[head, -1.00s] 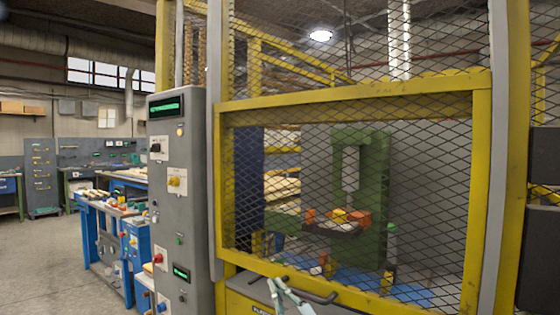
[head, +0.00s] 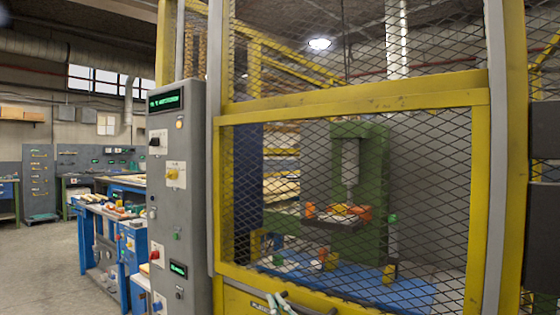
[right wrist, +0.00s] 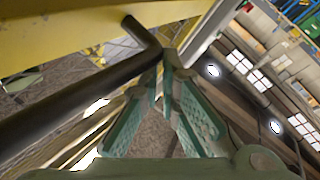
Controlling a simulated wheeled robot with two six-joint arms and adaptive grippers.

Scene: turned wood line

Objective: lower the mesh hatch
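The mesh hatch (head: 390,97) is a yellow-framed panel of black mesh on the front of the press cage. Its lower bar is near the bottom of the head view, with a black bar handle (head: 322,311) there. The handle shows large in the right wrist view (right wrist: 75,105), with its bent end at my fingertips. My right gripper (head: 278,297) is at the handle's left end; its teal fingers (right wrist: 163,75) converge there and look shut on it, though the contact is partly hidden. My left gripper is not in view.
A grey control column (head: 178,215) with buttons and lit displays stands just left of the hatch. Behind the mesh is a green press (head: 375,165) with orange and yellow parts. Blue workbenches (head: 135,245) stand at the left, with open floor (head: 45,265) beside them.

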